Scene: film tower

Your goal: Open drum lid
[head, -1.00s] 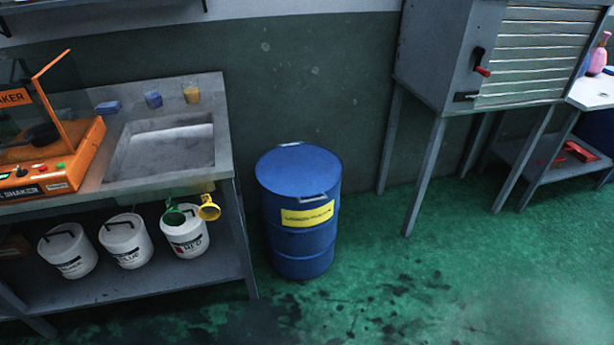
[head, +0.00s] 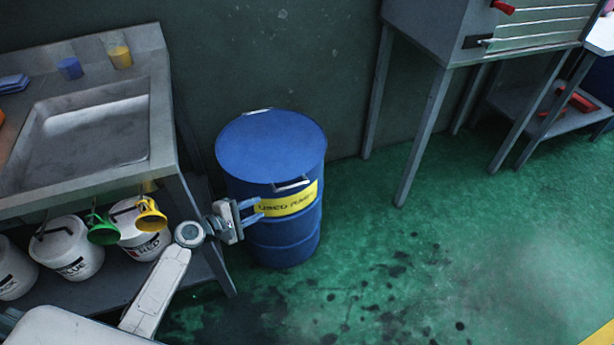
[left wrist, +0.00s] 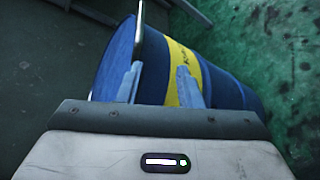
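The blue drum (head: 285,240) stands upright on the green floor, with a yellow label on its side. Its flat blue lid (head: 268,145) is on top and looks shut, with a metal handle (head: 291,185) at the near rim and another at the far rim. My left gripper (head: 258,210) is open and empty in front of the label, below the near handle. In the left wrist view the two fingers (left wrist: 160,88) are spread apart, with the drum (left wrist: 225,90) behind them and the handle (left wrist: 139,25) beyond the left finger. My right gripper is not in view.
A metal sink bench (head: 165,125) stands left of the drum, with white buckets (head: 75,250) and green and yellow funnels below. A grey cabinet on legs (head: 425,130) stands to the right. The floor (head: 400,270) in front and right is clear.

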